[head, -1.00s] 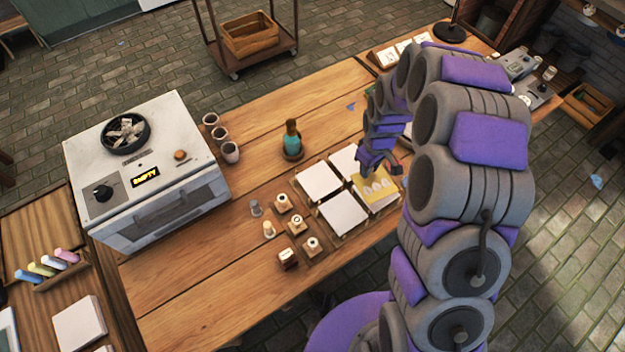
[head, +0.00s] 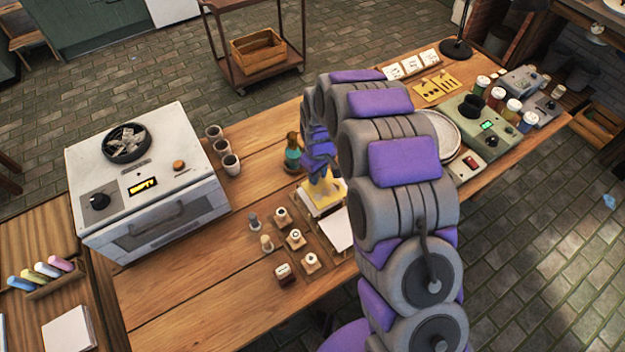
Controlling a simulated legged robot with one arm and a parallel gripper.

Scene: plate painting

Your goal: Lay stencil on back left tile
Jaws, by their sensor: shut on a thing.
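The yellow stencil (head: 323,197) is held by my gripper (head: 322,174), which is shut on it. It is over the back left white tile (head: 315,213), and a pale edge of that tile shows beneath it. I cannot tell whether the stencil touches the tile or hangs just above it. The front left tile (head: 338,231) is bare and partly covered by my arm. The right-hand tiles are hidden behind my arm.
Several small stamps (head: 295,238) stand left of the tiles. A teal bottle (head: 292,158) stands close behind my gripper. A white kiln (head: 145,185) and cups (head: 230,163) are farther left. Yellow stencils (head: 436,87) lie at the back right.

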